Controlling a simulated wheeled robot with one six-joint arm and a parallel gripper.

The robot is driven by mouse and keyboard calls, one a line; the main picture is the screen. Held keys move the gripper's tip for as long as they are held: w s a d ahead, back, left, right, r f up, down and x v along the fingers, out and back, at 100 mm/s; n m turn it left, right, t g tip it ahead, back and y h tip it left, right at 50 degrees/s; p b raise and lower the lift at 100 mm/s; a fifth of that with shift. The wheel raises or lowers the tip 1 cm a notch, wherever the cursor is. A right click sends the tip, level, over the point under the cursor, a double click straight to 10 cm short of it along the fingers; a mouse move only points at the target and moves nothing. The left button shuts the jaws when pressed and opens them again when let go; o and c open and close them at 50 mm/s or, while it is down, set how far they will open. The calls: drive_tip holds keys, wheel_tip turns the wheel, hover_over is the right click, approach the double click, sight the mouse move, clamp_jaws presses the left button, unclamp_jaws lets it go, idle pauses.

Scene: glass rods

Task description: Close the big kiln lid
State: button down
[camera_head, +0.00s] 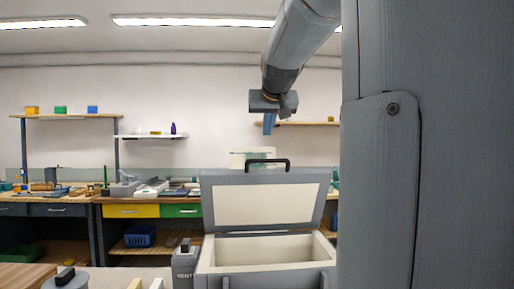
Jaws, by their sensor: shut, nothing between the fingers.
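The big kiln (206,262) stands at the lower middle, a box with a pale inner chamber that looks empty as far as I can see. Its lid (262,204) is raised and leans back a little from the rear edge, its cream inner face toward me. A black handle (267,162) stands on the lid's top edge. My gripper (269,127) hangs from my arm above the handle, apart from it in the picture. Its fingers are shut with nothing between them. How far it is from the handle in depth is hard to tell.
A small grey unit marked "VENT" (185,265) stands close left of the kiln. A round grey lid with a black knob (66,277) is at the lower left. Workbenches with tools (80,198) and wall shelves (75,116) line the back. My own column blocks the right side.

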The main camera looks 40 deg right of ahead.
drive_tip(key=p, duration=0.3)
hover_over(265, 161)
drive_tip(key=w+d, duration=0.2)
drive_tip(key=w, duration=0.1)
wheel_tip(265, 161, down, 6)
drive_tip(key=shift+s+r, duration=0.15)
drive_tip(key=shift+r, duration=0.1)
drive_tip(key=shift+s+a+f+p, duration=0.3)
drive_tip(key=shift+s+a+f, duration=0.1)
drive_tip(key=shift+s, duration=0.15)
drive_tip(key=shift+s+a+f+p, duration=0.25)
drive_tip(key=shift+s+a+f, duration=0.1)
drive_tip(key=shift+s, duration=0.15)
drive_tip(key=shift+s+a+f, duration=0.15)
drive_tip(key=shift+s+f, duration=0.15)
drive_tip(key=shift+f, duration=0.15)
drive_tip(key=shift+a+f, duration=0.1)
